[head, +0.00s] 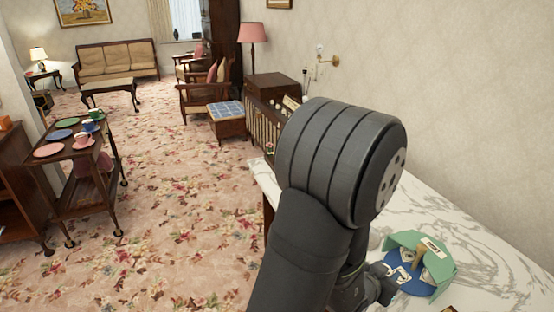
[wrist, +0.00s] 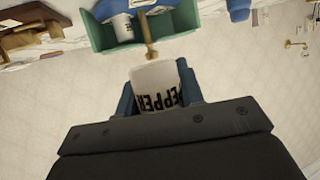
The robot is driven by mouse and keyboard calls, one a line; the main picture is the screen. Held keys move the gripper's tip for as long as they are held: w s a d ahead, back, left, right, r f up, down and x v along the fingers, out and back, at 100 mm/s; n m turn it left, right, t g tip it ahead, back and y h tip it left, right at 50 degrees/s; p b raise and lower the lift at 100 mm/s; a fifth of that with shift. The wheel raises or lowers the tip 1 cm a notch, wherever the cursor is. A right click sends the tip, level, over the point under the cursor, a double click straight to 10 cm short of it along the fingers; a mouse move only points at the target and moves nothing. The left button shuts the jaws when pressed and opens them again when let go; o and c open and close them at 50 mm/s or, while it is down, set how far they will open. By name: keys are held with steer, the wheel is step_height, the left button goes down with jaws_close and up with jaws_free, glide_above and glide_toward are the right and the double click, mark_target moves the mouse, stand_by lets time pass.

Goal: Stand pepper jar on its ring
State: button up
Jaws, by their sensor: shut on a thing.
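The pepper jar (wrist: 158,92) is a white jar with black PEPPER lettering that appears upside down in the wrist view. My gripper (wrist: 157,98) is shut on it, with one blue finger on each side. Just beyond it is a green holder (wrist: 103,34) with a wooden post, a blue part and another white jar (wrist: 122,27) inside. In the head view the green holder (head: 443,272) stands on the marble top beside the end of my arm. The held jar cannot be made out clearly there. I cannot pick out the pepper jar's ring.
The white marble top (head: 490,258) has bare room right of the holder, along the wall. My arm hides much of its left part. A wooden trolley (head: 70,154) with cups and plates stands far off at the left.

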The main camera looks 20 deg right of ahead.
steer(key=w+a+f+n+t+y, duration=0.1)
steer(key=w+a, duration=0.2)
steer(key=w, duration=0.1)
steer(key=w+a+f+n+t, duration=0.1)
steer(key=w+a, duration=0.1)
steer(key=w, duration=0.3)
steer(key=w+a+f+n+t+y, duration=0.1)
steer(key=w+a+n+t, duration=0.1)
steer(key=w, duration=0.3)
steer(key=shift+a+f+y, duration=0.3)
steer(key=shift+a+f, duration=0.1)
steer(key=shift+a, duration=0.45)
steer(key=w+a+f+n+t+y, duration=0.25)
steer(key=w+a, duration=0.45)
steer(key=a, duration=0.4)
steer(key=w+a+f+n+t+y, duration=0.2)
steer(key=w+a+f+n+y, duration=0.2)
steer(key=w+a, duration=0.55)
steer(key=a+f+n+y, duration=0.1)
steer(key=a+n+y, duration=0.1)
steer(key=a, duration=0.6)
steer(key=s+a+f+n+y, duration=0.1)
steer(key=a, duration=0.7)
steer(key=shift+s+a+f+n+y, duration=0.2)
steer(key=shift+a+f+n+y, duration=0.05)
steer(key=shift+f+n+y, duration=0.15)
steer(key=shift+d+t, duration=0.1)
steer(key=shift+t, duration=0.15)
